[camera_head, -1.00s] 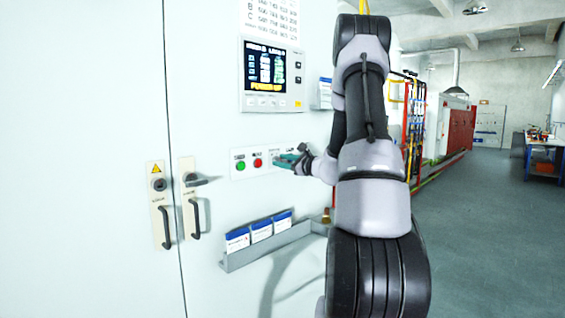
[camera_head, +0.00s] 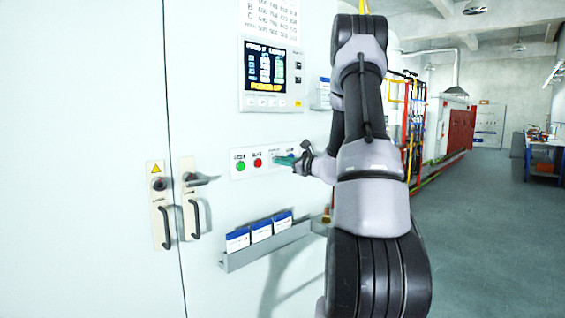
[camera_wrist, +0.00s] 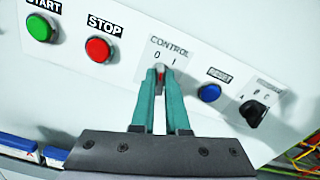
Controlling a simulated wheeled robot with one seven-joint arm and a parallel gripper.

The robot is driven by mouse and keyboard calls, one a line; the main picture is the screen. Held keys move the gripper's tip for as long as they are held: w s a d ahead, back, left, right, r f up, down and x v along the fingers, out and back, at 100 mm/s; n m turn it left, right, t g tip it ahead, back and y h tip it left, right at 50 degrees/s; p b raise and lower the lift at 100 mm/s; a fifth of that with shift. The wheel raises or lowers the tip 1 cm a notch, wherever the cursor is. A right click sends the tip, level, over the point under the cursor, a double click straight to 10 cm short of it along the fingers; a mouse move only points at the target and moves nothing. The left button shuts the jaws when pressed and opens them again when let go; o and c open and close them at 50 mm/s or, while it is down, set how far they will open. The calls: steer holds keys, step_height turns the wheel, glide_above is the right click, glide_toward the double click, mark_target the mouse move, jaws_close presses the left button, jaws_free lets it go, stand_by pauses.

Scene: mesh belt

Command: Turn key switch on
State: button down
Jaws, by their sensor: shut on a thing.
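The key switch (camera_wrist: 160,76) sits under the label CONTROL with the marks 0 and 1, on a white strip of controls. Only a small grey and red bit of it shows between my fingertips; the rest is hidden. My gripper (camera_wrist: 162,74) has teal fingers closed on it from both sides. In the head view my gripper (camera_head: 282,160) is at the panel, to the right of the red button, and its fingers hide the switch. I cannot tell which mark the key points to.
A green START button (camera_wrist: 40,28) and red STOP button (camera_wrist: 98,48) lie left of the switch. A blue button (camera_wrist: 209,92) and black rotary knob (camera_wrist: 254,114) lie right. A display (camera_head: 271,75) is above; a leaflet shelf (camera_head: 268,246) is below.

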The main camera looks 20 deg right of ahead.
steer(key=m, duration=0.9)
steer(key=shift+d, duration=0.15)
steer(key=shift+m, duration=0.4)
steer(key=c, duration=0.9)
jaws_free()
steer(key=v, duration=1)
steer(key=shift+s+d, duration=0.15)
steer(key=shift+s, duration=0.15)
